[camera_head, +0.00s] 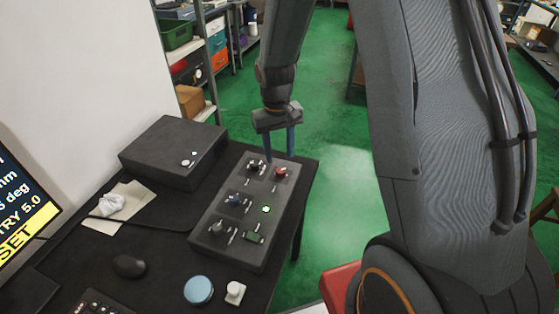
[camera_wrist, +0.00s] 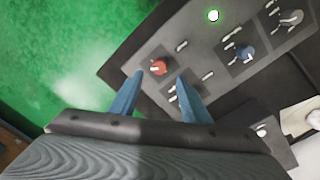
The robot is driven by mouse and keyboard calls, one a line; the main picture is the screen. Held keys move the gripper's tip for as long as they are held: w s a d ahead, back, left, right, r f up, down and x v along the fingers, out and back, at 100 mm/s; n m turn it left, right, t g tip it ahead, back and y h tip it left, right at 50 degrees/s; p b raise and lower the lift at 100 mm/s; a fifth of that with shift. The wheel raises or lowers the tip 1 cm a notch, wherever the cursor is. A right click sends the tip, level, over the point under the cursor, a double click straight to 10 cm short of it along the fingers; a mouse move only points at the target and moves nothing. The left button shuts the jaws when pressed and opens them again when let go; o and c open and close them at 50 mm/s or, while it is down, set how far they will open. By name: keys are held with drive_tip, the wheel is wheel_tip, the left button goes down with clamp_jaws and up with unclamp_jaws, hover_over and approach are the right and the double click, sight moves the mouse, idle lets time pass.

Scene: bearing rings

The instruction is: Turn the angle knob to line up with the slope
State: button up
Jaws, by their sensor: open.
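The grey control panel (camera_head: 243,225) lies on the dark table and carries several knobs. A red knob (camera_head: 281,172) and a dark grey knob (camera_head: 256,166) are at its far end, a blue knob (camera_head: 237,200) in the middle, a grey knob (camera_head: 218,228) at the near end. No readable label shows which sets the angle. My gripper (camera_head: 280,157) is open and empty above the far end. In the wrist view the red knob (camera_wrist: 158,67) appears between the fingertips; contact is not visible. The right finger partly hides the dark grey knob. The blue knob (camera_wrist: 246,53) is clear.
A lit green button (camera_head: 266,209) and a green switch (camera_head: 253,237) are on the panel. A dark box (camera_head: 172,153), crumpled paper (camera_head: 111,203), mouse (camera_head: 129,266) and blue disc (camera_head: 199,290) are on the table.

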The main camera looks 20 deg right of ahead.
sight(280, 170)
drive_tip(key=shift+r, duration=0.5)
drive_tip(key=shift+w+f+b, duration=0.1)
drive_tip(key=shift+f+b, duration=0.1)
drive_tip(key=shift+b, duration=1)
drive_tip(key=b, duration=0.2)
drive_tip(key=shift+n+b, duration=0.3)
drive_tip(key=shift+b, duration=0.05)
drive_tip(key=shift+f, duration=0.3)
drive_tip(key=shift+d+f+p, duration=0.15)
drive_tip(key=shift+f+p, duration=0.4)
drive_tip(key=shift+f, duration=2.85)
